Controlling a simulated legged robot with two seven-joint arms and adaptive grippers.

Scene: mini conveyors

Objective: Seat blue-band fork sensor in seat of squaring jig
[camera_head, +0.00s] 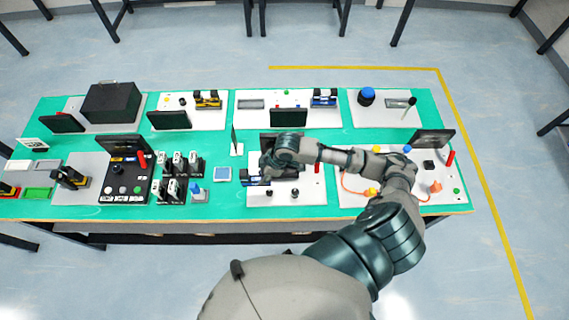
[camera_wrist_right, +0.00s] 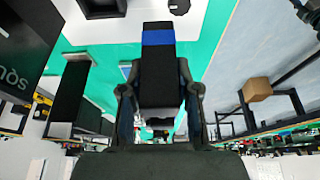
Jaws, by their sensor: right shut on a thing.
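The blue-band fork sensor (camera_wrist_right: 158,75) is a black block with a blue band near its far end. In the right wrist view it sits between the two fingers of my right gripper (camera_wrist_right: 158,95), which is shut on it. My left gripper is not in view.
Several small black-and-white units (camera_head: 180,165) stand left of my right gripper. A black control panel (camera_head: 122,172) with a screen is farther left. A dark screen (camera_head: 433,140) stands on the right plate. A large black box (camera_head: 110,102) is at back left.

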